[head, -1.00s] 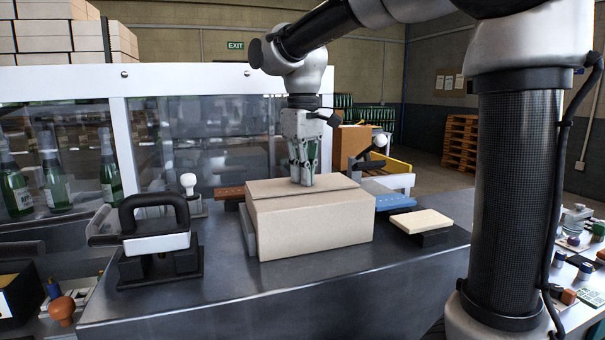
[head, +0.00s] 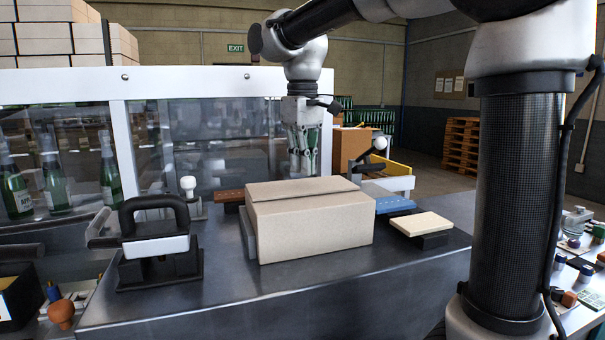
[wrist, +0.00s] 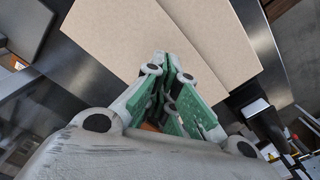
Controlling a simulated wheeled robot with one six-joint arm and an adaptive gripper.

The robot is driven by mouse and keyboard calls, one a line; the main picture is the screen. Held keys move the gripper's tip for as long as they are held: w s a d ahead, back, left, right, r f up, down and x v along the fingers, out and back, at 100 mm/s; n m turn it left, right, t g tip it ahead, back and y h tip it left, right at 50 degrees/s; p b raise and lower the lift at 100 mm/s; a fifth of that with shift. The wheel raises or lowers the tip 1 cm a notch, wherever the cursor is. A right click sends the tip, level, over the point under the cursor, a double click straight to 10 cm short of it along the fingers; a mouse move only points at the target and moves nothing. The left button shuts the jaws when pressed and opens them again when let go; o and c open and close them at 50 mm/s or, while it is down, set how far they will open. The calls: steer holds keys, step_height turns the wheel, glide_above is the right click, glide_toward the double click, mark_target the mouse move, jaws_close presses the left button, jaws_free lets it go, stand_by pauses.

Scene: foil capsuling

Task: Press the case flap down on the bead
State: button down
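The cardboard case (head: 312,225) stands on the dark metal bench top. Its flap (head: 300,188) lies across the top and looks flat, with a seam along it; the wrist view shows the flap panels (wrist: 110,45) side by side. No bead shows; if it is under the flap, it is hidden. My gripper (head: 303,172) points down at the case's rear edge, its tips just above the cardboard and apparently apart from it. In the wrist view its green-padded fingers (wrist: 165,72) are together with nothing between them.
A black-handled press-like tool (head: 158,245) stands left of the case. A cream block on a black base (head: 422,224) and a blue piece (head: 392,204) lie to the right. The front bench is clear.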

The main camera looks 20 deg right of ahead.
step_height(320, 180, up, 7)
stand_by(0.5)
steer(key=s+d+f+m+t, duration=0.1)
steer(key=s+d+f+m, duration=0.1)
steer(key=s+d+f, duration=0.3)
steer(key=s+d+f+m+t, duration=0.2)
steer(key=s+d+f, duration=0.3)
steer(key=s, duration=0.3)
steer(key=s+d+f+m+t, duration=0.1)
steer(key=s+d+f+m, duration=0.1)
steer(key=s+d+f, duration=0.3)
steer(key=shift+s+f, duration=1)
steer(key=shift+f, duration=0.2)
